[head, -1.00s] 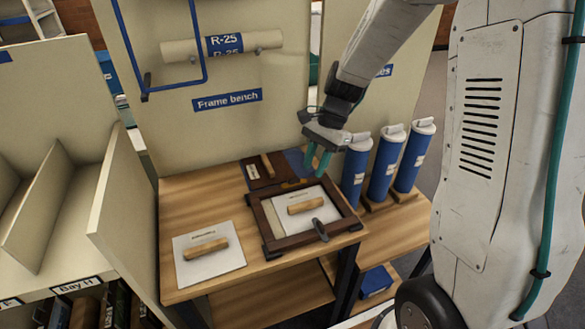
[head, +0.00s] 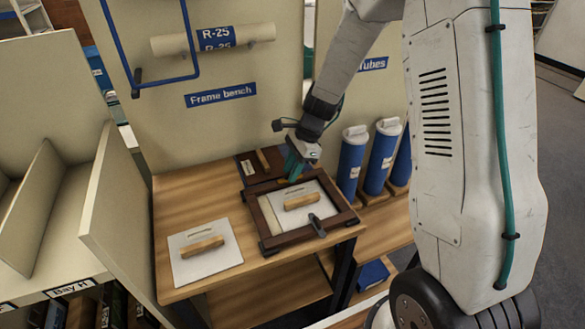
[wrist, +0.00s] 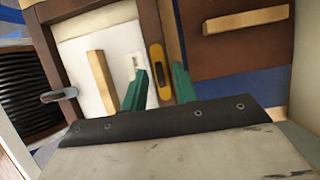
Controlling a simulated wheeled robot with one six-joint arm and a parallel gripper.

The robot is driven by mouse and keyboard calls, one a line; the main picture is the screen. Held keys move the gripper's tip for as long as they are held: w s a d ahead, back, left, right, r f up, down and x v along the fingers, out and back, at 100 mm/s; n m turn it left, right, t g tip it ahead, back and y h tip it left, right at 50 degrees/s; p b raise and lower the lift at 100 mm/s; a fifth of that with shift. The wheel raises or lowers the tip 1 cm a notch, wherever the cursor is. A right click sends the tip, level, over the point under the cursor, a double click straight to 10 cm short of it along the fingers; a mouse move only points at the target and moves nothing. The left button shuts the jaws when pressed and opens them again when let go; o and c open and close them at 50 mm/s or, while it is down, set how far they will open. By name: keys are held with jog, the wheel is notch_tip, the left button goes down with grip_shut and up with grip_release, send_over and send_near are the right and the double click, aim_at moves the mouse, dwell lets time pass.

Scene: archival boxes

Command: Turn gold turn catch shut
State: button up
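The gold turn catch (wrist: 160,72) is a yellow oval piece with a dark middle on the dark wooden frame (wrist: 150,25). It lies lengthwise along the frame's rail in the wrist view. My gripper (wrist: 160,85) is open, its green fingertips apart on either side of the catch's near end in the picture; I cannot tell whether they touch it. In the head view my gripper (head: 293,165) is over the frame's back rail and the catch is hard to make out. A grey catch (head: 317,225) on the front rail reaches across onto the white backing board (head: 285,214).
A white board with a wooden handle (head: 183,262) lies left on the bench (head: 170,200). A dark panel with a wooden bar (wrist: 230,55) lies behind the frame. Blue tubes (head: 351,165) stand to the right. A blue box (head: 373,275) sits on the lower shelf.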

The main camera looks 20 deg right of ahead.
grip_shut()
jog(key=shift+n, duration=0.3)
jog(key=n+g, duration=0.1)
jog(key=n, duration=0.2)
jog(key=shift+w, duration=0.15)
jog(key=n+g+h, duration=0.1)
jog(key=n, duration=0.3)
jog(key=shift+w+g, duration=0.1)
jog(key=shift+g, duration=0.3)
jog(key=n, duration=0.2)
jog(key=n+g+h, duration=0.1)
jog(key=n, duration=0.2)
jog(key=shift+w+a+h, duration=0.1)
jog(key=shift+a+h, duration=0.05)
jog(key=shift+h, duration=0.15)
jog(key=n+h, duration=0.1)
jog(key=n, duration=0.4)
jog(key=shift+a+g+h, duration=0.15)
jog(key=shift+g+h, duration=0.15)
jog(key=shift+h, duration=0.1)
jog(key=shift+n, duration=0.3)
